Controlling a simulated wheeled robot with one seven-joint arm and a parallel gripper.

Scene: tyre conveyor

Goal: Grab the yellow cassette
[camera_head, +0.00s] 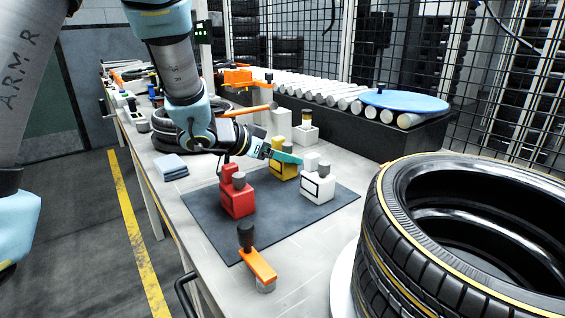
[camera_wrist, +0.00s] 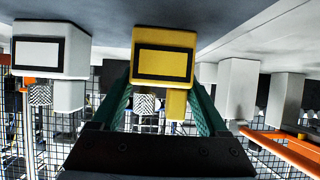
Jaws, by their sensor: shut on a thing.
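The yellow cassette (camera_head: 283,171) stands on the dark mat (camera_head: 281,223), between the red cassette (camera_head: 238,200) and the white cassette (camera_head: 317,190). My gripper (camera_head: 284,156) reaches it from the left, with its teal fingers at the cassette's upper part. In the wrist view, the yellow cassette (camera_wrist: 165,37) with its black-framed panel appears inverted between the two fingers of my gripper (camera_wrist: 162,82). The gripper is shut on it. The cassette looks upright, and I cannot tell whether it is clear of the mat. The fingers hide part of it in the head view.
A large tyre (camera_head: 390,245) fills the right front. An orange-handled tool (camera_head: 258,264) lies at the mat's front edge. White blocks (camera_head: 305,136) stand behind the mat, before the roller conveyor (camera_head: 318,93).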

